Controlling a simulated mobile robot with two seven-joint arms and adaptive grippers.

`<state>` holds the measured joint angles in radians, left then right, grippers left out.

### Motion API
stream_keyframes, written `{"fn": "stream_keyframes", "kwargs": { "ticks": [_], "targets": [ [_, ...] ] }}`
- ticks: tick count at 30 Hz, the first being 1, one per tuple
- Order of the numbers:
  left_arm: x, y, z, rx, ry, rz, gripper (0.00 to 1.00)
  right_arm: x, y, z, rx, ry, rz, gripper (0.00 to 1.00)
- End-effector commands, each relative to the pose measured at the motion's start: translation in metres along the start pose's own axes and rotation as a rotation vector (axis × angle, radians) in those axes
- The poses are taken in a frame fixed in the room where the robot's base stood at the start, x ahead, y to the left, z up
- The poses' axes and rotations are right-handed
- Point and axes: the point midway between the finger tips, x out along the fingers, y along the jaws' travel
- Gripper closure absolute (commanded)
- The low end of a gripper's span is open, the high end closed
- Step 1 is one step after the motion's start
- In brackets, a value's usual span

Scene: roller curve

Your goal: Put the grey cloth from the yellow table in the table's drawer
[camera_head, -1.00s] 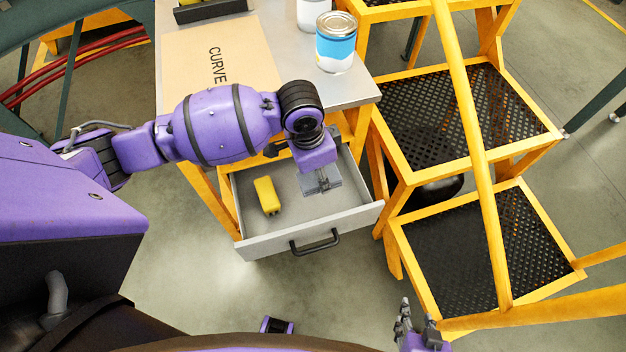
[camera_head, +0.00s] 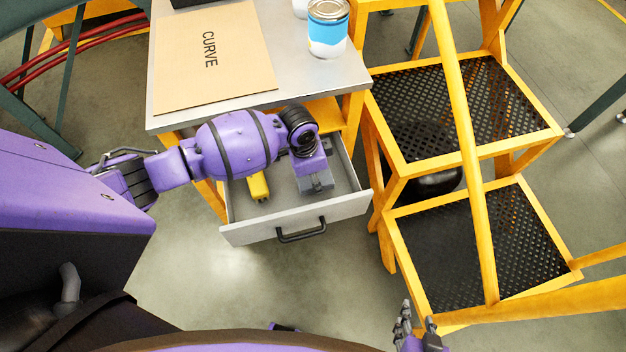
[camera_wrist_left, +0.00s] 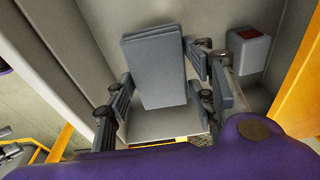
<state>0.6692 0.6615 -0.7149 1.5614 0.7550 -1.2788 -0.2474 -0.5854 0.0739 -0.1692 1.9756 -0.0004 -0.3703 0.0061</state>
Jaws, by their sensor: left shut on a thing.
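The table's drawer (camera_head: 346,207) is pulled open below the grey tabletop of the yellow table (camera_head: 290,80). My left gripper (camera_head: 312,174) reaches down into the drawer's right part. It is shut on the folded grey cloth (camera_head: 318,184), which is inside the drawer's outline; I cannot tell whether it touches the floor of the drawer. In the left wrist view the cloth (camera_wrist_left: 155,65) lies between the fingers. My right gripper (camera_head: 418,326) is at the bottom edge of the head view, with its fingers apart and empty, far from the drawer.
A yellow object (camera_head: 259,187) lies in the drawer, left of the cloth. A brown board marked CURVE (camera_head: 215,60) and a blue and white can (camera_head: 328,30) are on the tabletop. Yellow steps with black mesh treads (camera_head: 470,245) stand close on the right.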

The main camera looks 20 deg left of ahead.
Motion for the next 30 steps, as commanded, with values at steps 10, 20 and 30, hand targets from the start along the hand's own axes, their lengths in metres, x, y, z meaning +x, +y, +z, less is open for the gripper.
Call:
{"fn": "stream_keyframes", "kwargs": {
  "ticks": [10,20,30],
  "targets": [
    [0.034,0.0,0.005,0.0,0.0,0.0,0.74,0.002,0.007,0.004,-0.01,-0.004,0.009,0.6],
    [0.038,0.0,0.006,0.0,0.0,0.0,0.47,0.003,0.007,0.003,-0.012,0.0,0.008,0.6],
    [0.037,0.0,0.006,0.0,0.0,0.0,0.31,0.003,0.007,0.002,-0.012,0.001,0.007,0.6]
  ]
}}
